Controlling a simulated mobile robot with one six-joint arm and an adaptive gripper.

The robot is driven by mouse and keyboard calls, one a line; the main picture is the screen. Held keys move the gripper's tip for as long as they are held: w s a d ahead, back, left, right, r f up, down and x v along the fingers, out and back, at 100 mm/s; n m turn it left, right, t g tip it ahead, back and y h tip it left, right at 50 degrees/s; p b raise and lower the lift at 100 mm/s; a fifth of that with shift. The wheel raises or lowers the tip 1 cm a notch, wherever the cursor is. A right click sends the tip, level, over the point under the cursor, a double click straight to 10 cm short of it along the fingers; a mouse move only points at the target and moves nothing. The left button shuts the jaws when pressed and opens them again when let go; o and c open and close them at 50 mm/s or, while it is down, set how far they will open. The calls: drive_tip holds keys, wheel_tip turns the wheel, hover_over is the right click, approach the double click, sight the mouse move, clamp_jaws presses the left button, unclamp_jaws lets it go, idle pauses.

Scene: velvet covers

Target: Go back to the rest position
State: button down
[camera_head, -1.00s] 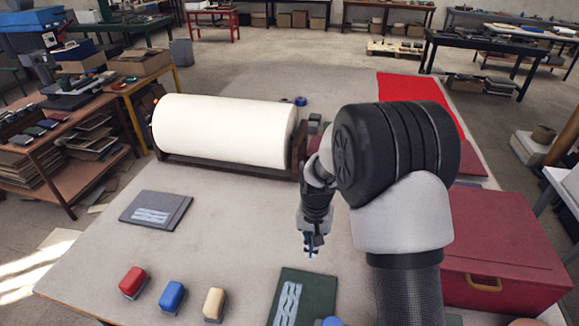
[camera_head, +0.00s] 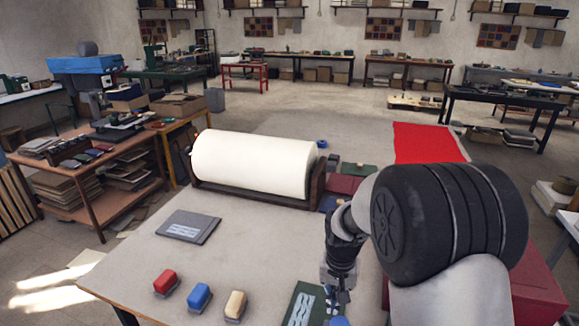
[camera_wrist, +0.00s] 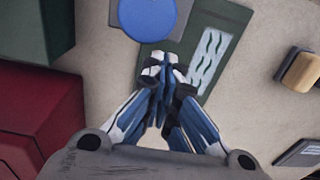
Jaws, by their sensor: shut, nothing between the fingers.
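My gripper (camera_head: 341,295) is above the table near its front edge, pointing down. In the wrist view my gripper (camera_wrist: 163,65) has its fingertips together with nothing between them. Below it lies a dark green cover (camera_head: 301,306) with a pale wavy pattern, which also shows in the wrist view (camera_wrist: 228,38). A round blue object (camera_wrist: 146,14) is at the green cover's edge, just past the fingertips. My arm hides part of the table's right side in the head view.
A large white roll (camera_head: 255,163) lies in a wooden cradle at the table's back. A grey cover (camera_head: 188,227) and red (camera_head: 165,281), blue (camera_head: 199,295) and beige (camera_head: 236,303) blocks are on the left. A red box (camera_head: 535,290) is at the right. Bare table (camera_head: 265,250) lies between.

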drive_tip(key=s+d+r+n+t, duration=0.1)
drive_tip(key=s+r, duration=0.3)
drive_tip(key=r, duration=0.3)
drive_tip(key=s+d+r+t, duration=0.1)
drive_tip(key=s+r, duration=0.4)
drive_tip(key=r, duration=0.3)
drive_tip(key=s+r+n+t, duration=0.1)
drive_tip(key=s+r, duration=0.1)
drive_tip(key=s, duration=0.6)
drive_tip(key=s+d+r+n+t+b, duration=0.1)
drive_tip(key=s, duration=0.7)
drive_tip(key=shift+r, duration=0.4)
drive_tip(key=c, duration=2.3)
unclamp_jaws()
drive_tip(key=shift+s, duration=0.1)
